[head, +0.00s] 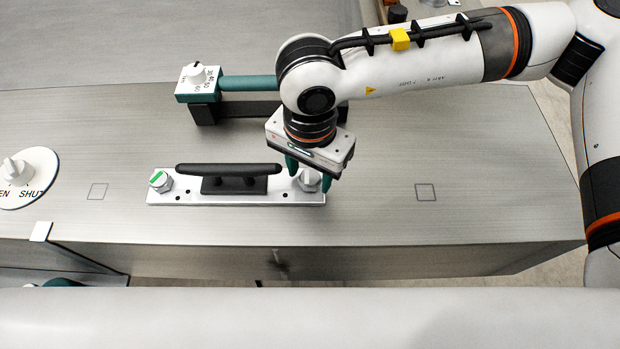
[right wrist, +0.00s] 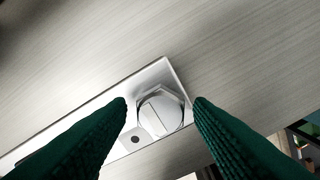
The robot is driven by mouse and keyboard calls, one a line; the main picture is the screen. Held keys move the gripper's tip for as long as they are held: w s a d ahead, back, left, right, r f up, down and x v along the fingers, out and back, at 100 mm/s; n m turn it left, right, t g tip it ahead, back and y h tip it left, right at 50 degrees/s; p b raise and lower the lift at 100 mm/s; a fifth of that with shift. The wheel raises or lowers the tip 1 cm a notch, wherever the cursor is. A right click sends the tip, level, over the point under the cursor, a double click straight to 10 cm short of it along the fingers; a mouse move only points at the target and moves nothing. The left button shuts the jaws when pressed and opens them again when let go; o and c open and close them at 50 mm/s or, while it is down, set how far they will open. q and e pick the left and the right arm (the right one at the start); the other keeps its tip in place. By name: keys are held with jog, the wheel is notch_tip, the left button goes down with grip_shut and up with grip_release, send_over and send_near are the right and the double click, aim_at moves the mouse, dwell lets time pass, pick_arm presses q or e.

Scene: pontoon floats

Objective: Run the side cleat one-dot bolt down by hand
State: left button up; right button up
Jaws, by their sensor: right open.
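The side cleat is a black bar (head: 229,169) on a pale plate (head: 236,198) on the metal deck. A hex bolt with a green mark (head: 161,182) stands at the plate's left end. Another hex bolt (head: 309,180), plain grey, stands at the right end. Dark dots show on the plate, but I cannot tell which bolt is the one-dot bolt. My right gripper (head: 310,175) is over the right-end bolt, open. In the right wrist view its green fingers (right wrist: 160,112) stand either side of that bolt (right wrist: 161,112), with gaps visible. My left gripper is out of view.
A torque wrench-like tool with a green handle (head: 249,83) and a numbered white head (head: 198,83) lies on black supports behind the cleat. A round OPEN/SHUT-style dial (head: 25,180) is at the left. The deck right of the cleat is clear up to its front edge.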

jog(key=shift+f+n+b, duration=0.1)
jog(key=shift+n+b, duration=0.2)
jog(key=shift+b, duration=0.05)
jog(key=n+b, duration=0.7)
jog(key=n, duration=0.2)
jog(key=shift+f, duration=0.2)
jog(key=n, duration=0.1)
jog(key=n+b, duration=0.1)
jog(key=shift+r+n, duration=0.3)
jog(key=shift+f+n+b, duration=0.1)
jog(key=shift+n+b, duration=0.2)
jog(key=shift+b, duration=0.1)
jog(key=n+b, duration=0.4)
jog(key=n, duration=0.4)
jog(key=shift+f+b, duration=0.1)
jog(key=shift+b, duration=0.25)
jog(key=shift+n+b, duration=0.45)
jog(key=shift+n, duration=0.75)
jog(key=shift+r+n, duration=0.25)
jog(key=shift+n, duration=0.15)
